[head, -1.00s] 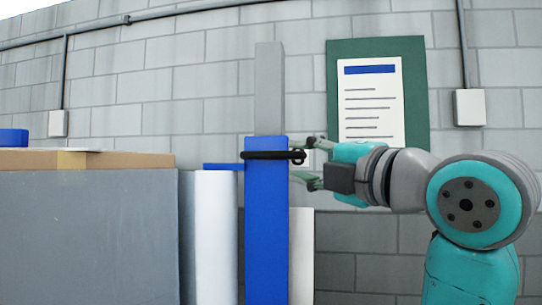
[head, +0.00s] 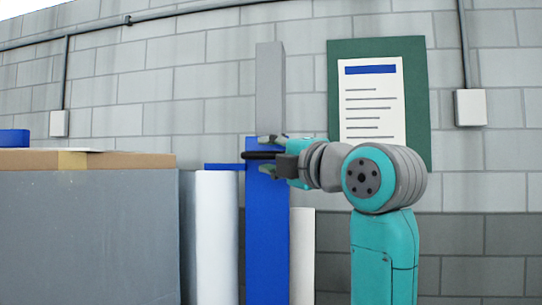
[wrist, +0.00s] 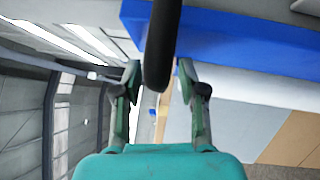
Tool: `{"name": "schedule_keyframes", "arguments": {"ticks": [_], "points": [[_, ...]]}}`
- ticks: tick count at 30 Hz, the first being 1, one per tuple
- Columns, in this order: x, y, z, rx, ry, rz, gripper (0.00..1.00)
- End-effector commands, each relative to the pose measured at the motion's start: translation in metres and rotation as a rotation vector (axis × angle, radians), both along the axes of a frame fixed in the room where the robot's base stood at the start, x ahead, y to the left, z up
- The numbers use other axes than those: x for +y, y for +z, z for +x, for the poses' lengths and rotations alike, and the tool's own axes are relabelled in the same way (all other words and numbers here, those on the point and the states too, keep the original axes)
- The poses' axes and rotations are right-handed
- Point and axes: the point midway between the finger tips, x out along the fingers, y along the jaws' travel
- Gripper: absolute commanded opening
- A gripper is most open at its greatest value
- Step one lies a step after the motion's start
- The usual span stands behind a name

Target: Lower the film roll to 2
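A black bar (head: 256,155) lies across the upper part of a blue post (head: 266,220), with a grey upright (head: 270,90) above it. My gripper (head: 268,156) is in front of the post, at the bar's right part. A white roll-like cylinder (head: 216,235) stands left of the post. I cannot tell whether it is the film roll. No number 2 is readable.
A large grey box (head: 85,235) with a brown top (head: 120,160) fills the left. A white panel or roll (head: 301,255) stands right of the post. A green board (head: 418,100) with a printed sheet (head: 373,105) hangs on the block wall.

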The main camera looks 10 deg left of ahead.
Motion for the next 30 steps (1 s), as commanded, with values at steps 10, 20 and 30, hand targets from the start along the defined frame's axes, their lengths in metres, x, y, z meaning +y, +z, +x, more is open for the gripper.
{"name": "schedule_keyframes", "arguments": {"ticks": [10,20,30], "points": [[0.0,0.0,0.0,0.0,0.0,0.0,0.0],[0.0,-0.019,0.0,0.004,0.0,-0.001,0.0],[0.0,-0.105,0.001,0.008,0.0,-0.003,0.0]]}}
